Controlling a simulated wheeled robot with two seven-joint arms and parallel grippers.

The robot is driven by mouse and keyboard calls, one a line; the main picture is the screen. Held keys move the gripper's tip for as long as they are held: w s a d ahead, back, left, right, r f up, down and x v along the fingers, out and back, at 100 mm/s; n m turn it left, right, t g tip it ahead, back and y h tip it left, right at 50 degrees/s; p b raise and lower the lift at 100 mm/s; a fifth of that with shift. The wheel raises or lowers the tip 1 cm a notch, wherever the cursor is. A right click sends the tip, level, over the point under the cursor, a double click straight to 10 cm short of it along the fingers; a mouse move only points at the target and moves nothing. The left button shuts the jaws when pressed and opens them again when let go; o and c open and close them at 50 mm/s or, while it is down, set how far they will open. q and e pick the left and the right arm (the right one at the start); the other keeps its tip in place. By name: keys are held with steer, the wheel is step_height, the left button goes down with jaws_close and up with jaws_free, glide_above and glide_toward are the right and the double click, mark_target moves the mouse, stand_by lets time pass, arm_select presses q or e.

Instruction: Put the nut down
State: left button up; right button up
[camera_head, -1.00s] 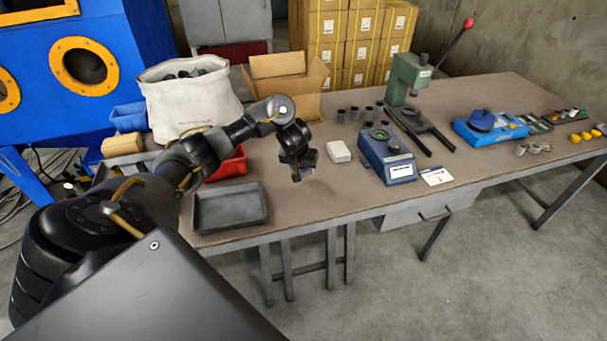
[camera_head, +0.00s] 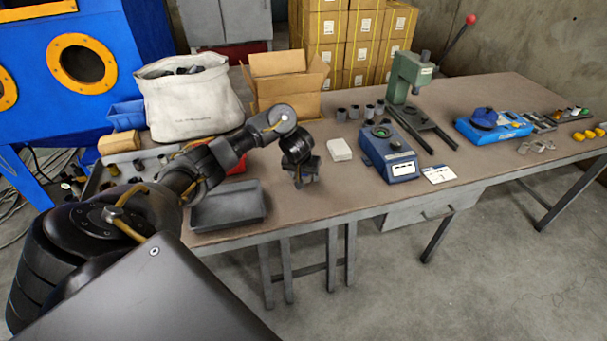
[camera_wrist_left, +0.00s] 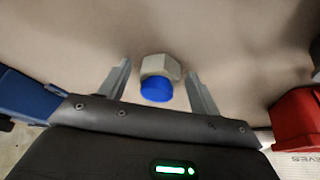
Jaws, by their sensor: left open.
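My left gripper (camera_head: 306,181) is low over the brown table, between the grey tray and the white block. Its fingers are open. In the left wrist view the grey hexagonal nut (camera_wrist_left: 162,66) with a blue round part (camera_wrist_left: 156,89) shows between the two spread fingers (camera_wrist_left: 158,72), with a visible gap on each side. It appears to rest on the table top. In the head view the nut is hidden by the gripper or too small to make out. My right gripper is in neither view.
An empty dark grey tray (camera_head: 229,209) lies left of the gripper, and a white block (camera_head: 340,149) and a blue device (camera_head: 388,158) stand right of it. A green press (camera_head: 408,78) is farther back. A white sack (camera_head: 190,105) and open carton (camera_head: 289,84) stand behind.

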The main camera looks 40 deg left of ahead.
arm_select(q)
steer(key=shift+r, duration=0.1)
steer(key=p+v, duration=1)
steer(key=v, duration=0.2)
